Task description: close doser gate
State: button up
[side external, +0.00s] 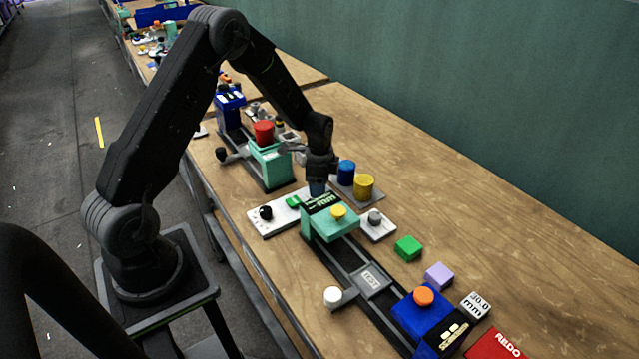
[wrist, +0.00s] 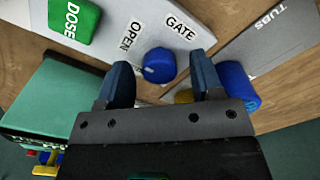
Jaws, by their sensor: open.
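The doser's light panel (wrist: 225,18) lies under my gripper in the wrist view, with the printed words GATE and OPEN. A round blue gate knob (wrist: 158,66) with a mark on its rim stands beside these words. My gripper (wrist: 161,58) is open, with one dark-blue finger on each side of the knob and visible gaps between. In the side view my gripper (side external: 318,177) points down over the far end of the panel (side external: 258,230); it largely hides the knob there. A green DOSE button (wrist: 75,18) sits on the same panel, as does a black knob (side external: 266,213).
A blue cylinder (side external: 346,171) and a yellow cylinder (side external: 364,186) stand close behind my gripper on a grey plate (wrist: 285,30). A teal press block (side external: 330,228) stands close in front. A teal block with a red top (side external: 264,132) is farther left. The right rear table is clear.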

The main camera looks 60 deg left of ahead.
jog(key=shift+f, duration=0.1)
jog(key=c, duration=0.9)
jog(key=shift+n, duration=0.4)
jog(key=n, duration=1.3)
jog(key=shift+n, duration=2)
